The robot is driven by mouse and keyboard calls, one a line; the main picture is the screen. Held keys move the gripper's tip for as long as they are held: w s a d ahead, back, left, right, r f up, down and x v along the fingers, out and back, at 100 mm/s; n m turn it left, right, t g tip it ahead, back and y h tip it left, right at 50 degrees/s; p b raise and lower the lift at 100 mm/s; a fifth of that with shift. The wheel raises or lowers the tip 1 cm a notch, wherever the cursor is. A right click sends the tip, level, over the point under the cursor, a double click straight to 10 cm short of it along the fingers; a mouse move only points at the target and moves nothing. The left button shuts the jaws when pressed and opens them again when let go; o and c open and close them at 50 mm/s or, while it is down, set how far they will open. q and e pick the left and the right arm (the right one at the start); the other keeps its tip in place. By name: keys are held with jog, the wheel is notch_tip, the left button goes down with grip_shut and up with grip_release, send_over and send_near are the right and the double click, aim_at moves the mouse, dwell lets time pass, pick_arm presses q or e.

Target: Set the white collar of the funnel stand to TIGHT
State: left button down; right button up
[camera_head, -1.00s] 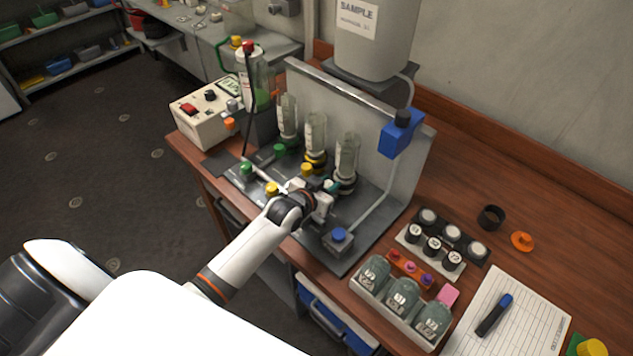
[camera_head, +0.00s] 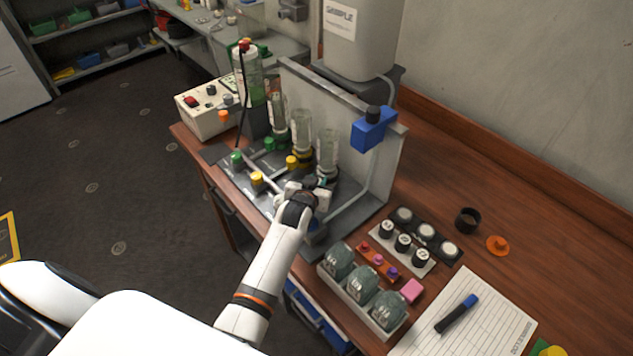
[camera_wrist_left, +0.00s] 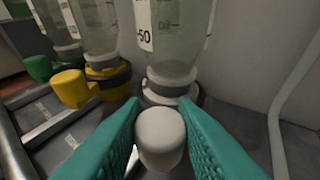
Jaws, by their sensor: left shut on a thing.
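The funnel stand (camera_head: 345,130) has three upright glass funnels with green, yellow and white collars. The white collar (camera_wrist_left: 165,92) sits under the nearest funnel (camera_head: 328,150), which also shows in the wrist view (camera_wrist_left: 175,35). A rounded white knob (camera_wrist_left: 160,138) projects from it towards me. My left gripper (camera_head: 318,186) is shut on this knob, with one teal finger on each side in the wrist view (camera_wrist_left: 160,130). The yellow knob (camera_wrist_left: 70,88) stands to its left. No TIGHT marking is readable. My right gripper is not in view.
A blue clamp block (camera_head: 372,130) sits on the stand's back plate, right of the funnels. A rack of glass jars (camera_head: 350,290) and a rack of black-and-white vials (camera_head: 402,243) stand close to the right of my arm. The green knob (camera_head: 236,158) is farther left.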

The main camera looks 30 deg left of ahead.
pick_arm(q)
jog(key=shift+r, duration=0.1)
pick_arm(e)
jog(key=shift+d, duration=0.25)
pick_arm(q)
jog(key=c, duration=1.2)
grip_release()
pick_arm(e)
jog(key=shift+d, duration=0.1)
pick_arm(q)
jog(key=shift+o, duration=0.2)
jog(key=b+v, duration=0.1)
jog(key=v, duration=1.1)
jog(key=shift+d, duration=0.1)
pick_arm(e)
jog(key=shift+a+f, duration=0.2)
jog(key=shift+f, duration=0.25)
